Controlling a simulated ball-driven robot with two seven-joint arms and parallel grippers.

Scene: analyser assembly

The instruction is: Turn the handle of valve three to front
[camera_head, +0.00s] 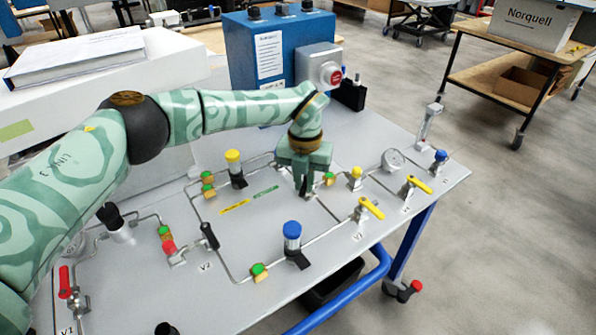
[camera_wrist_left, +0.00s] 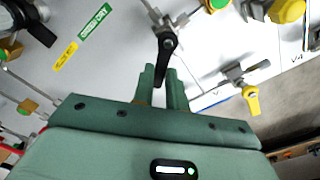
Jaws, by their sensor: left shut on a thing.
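My left gripper (camera_head: 304,188) reaches down over the middle of the grey panel and is shut on a black valve handle (camera_wrist_left: 167,42). In the left wrist view the handle lies between the two fingers (camera_wrist_left: 160,88) and points from its pivot towards the gripper's palm. In the head view the gripper hides most of this valve. I cannot read a number tag for it. A yellow-handled valve (camera_head: 371,208) stands to its right; it also shows in the left wrist view (camera_wrist_left: 251,100). My right gripper is not in view.
A second yellow lever (camera_head: 419,185), a pressure gauge (camera_head: 392,160) and a blue-capped part (camera_head: 292,237) stand close by. A black lever (camera_head: 209,235) and a red lever (camera_head: 65,282) are at left. A blue box (camera_head: 262,45) stands behind. Pipes cross the panel.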

